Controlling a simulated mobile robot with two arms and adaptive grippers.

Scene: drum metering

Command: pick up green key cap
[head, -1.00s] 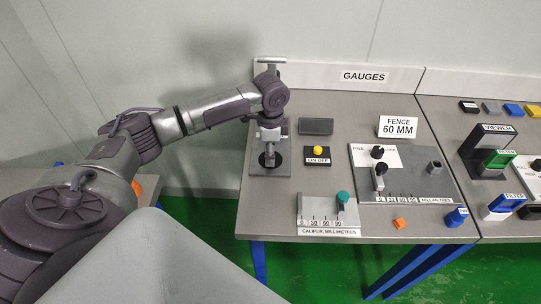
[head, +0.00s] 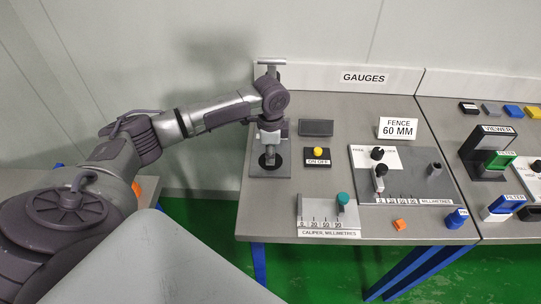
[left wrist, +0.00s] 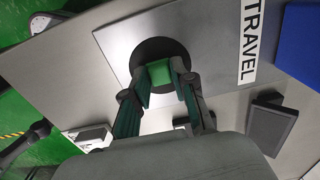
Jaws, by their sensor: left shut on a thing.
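The green key cap (left wrist: 160,73) shows in the left wrist view as a small green block over a dark round spot on a grey plate. My left gripper (left wrist: 163,82) is shut on it, with one finger on each side. I cannot tell whether the cap still touches the dark spot. In the head view my left gripper (head: 269,157) points down over the grey plate (head: 256,170) at the bench's left end, and the cap is hidden there. My right gripper is in neither view.
The yellow ON/OFF button (head: 318,152) and a dark grey block (head: 316,128) stand just right of the gripper. The caliper with its teal knob (head: 343,198), an orange cube (head: 399,224) and the FENCE sign (head: 398,128) are farther right. A post stands behind the gripper.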

